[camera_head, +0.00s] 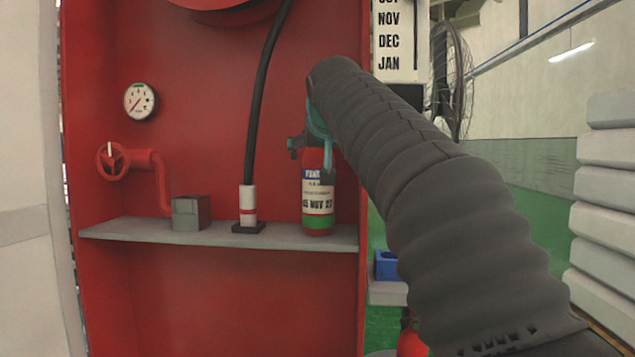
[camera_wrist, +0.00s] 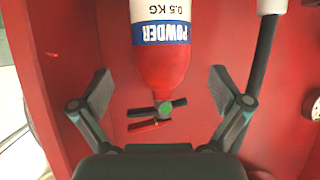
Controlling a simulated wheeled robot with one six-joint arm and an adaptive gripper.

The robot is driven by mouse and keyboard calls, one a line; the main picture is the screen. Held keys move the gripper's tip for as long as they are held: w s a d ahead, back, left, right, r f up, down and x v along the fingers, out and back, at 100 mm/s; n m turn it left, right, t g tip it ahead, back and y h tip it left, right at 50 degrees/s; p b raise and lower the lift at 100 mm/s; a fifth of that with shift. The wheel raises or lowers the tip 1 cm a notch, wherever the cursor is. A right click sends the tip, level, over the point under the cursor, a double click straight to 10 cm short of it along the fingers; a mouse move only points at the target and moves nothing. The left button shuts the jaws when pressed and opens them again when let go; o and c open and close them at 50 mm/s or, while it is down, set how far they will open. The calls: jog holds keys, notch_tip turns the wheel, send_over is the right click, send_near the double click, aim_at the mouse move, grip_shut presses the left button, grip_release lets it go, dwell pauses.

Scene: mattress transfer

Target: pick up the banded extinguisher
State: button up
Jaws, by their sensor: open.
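The banded extinguisher (camera_head: 318,215) is a small red cylinder with a blue and white label and a green band near its base. It stands upright on the grey shelf (camera_head: 130,232) of the red cabinet. My gripper (camera_head: 312,160) is at its upper part, and my arm partly hides the top. In the wrist view the extinguisher (camera_wrist: 160,62) appears upside down, with its valve and handle towards the palm. The two fingers of my gripper (camera_wrist: 160,92) are spread wide on either side of its neck, with clear gaps; neither touches it.
A hose with a white nozzle (camera_head: 248,205) stands left of the extinguisher, then a grey block (camera_head: 187,213). A red valve wheel (camera_head: 110,162) and gauge (camera_head: 140,100) are further left. The cabinet's right wall is close. A blue box (camera_head: 387,266) sits outside it.

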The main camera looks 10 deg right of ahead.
jog(key=shift+b+x, duration=0.3)
jog(key=shift+x, duration=2.55)
jog(key=shift+c, duration=0.3)
jog(key=c, duration=1.6)
jog(key=shift+r, duration=0.1)
jog(key=shift+c, duration=1)
jog(key=shift+s+a+r, duration=0.1)
